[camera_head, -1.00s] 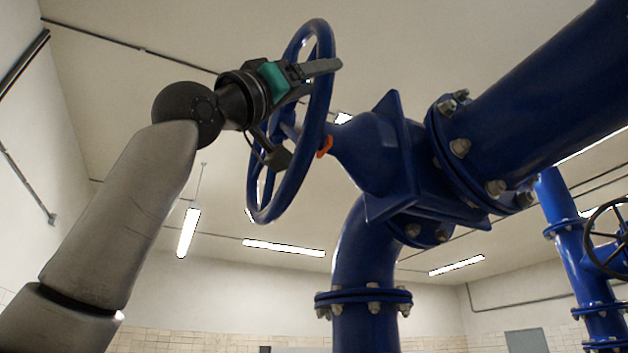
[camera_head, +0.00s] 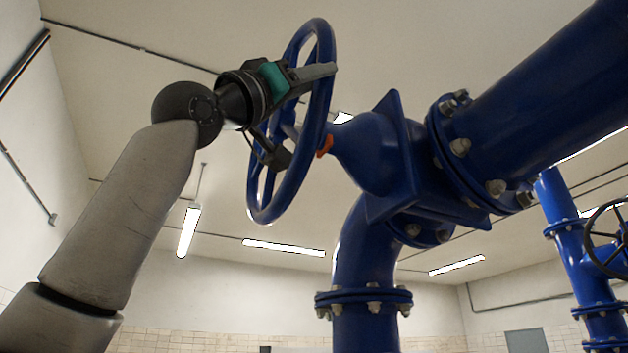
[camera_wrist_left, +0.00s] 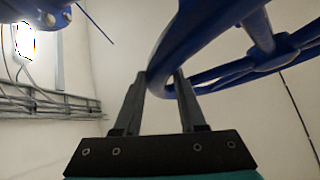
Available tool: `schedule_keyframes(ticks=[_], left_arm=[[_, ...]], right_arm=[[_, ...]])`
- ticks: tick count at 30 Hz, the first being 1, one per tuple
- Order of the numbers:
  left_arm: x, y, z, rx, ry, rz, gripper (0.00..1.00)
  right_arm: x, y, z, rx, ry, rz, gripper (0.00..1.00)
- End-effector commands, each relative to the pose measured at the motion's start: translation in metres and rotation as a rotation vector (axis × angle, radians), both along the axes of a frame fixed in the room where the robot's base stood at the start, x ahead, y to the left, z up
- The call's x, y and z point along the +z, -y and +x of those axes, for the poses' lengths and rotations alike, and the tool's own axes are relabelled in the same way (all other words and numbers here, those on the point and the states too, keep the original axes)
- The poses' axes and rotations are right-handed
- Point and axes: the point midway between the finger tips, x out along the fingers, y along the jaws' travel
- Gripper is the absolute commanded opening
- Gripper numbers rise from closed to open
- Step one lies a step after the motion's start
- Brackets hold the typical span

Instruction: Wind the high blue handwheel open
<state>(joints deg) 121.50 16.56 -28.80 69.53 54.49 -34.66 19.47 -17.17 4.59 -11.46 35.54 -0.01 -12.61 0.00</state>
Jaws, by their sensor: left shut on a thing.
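The high blue handwheel (camera_head: 319,100) stands nearly edge-on in the head view, on the left end of the blue valve body (camera_head: 375,150). An orange piece (camera_head: 325,146) shows at its stem. My left gripper (camera_head: 318,73) reaches in from the left and is shut on the wheel's rim, at the upper part. In the left wrist view the fingers (camera_wrist_left: 160,88) stand on either side of the blue rim (camera_wrist_left: 176,50), and a spoke and the hub (camera_wrist_left: 272,57) lie to the right. My right gripper is in neither view.
A large blue flanged pipe (camera_head: 550,80) runs to the upper right, and a blue elbow pipe (camera_head: 365,260) drops below the valve. A second, dark handwheel (camera_head: 606,238) is at the far right. Ceiling lights hang behind. The space left of the wheel is free apart from my arm.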

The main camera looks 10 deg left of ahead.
Motion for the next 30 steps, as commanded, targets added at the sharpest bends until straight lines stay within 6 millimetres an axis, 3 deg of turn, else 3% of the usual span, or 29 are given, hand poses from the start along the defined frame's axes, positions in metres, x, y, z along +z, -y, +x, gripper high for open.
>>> schedule_keyframes(ticks=[23,30], left_arm=[[0.000,0.002,-0.001,-0.006,-0.006,-0.001,0.00],[0.025,0.007,-0.008,-0.007,-0.094,-0.067,0.00]], right_arm=[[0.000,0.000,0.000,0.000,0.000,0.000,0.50],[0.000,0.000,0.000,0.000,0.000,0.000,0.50]])
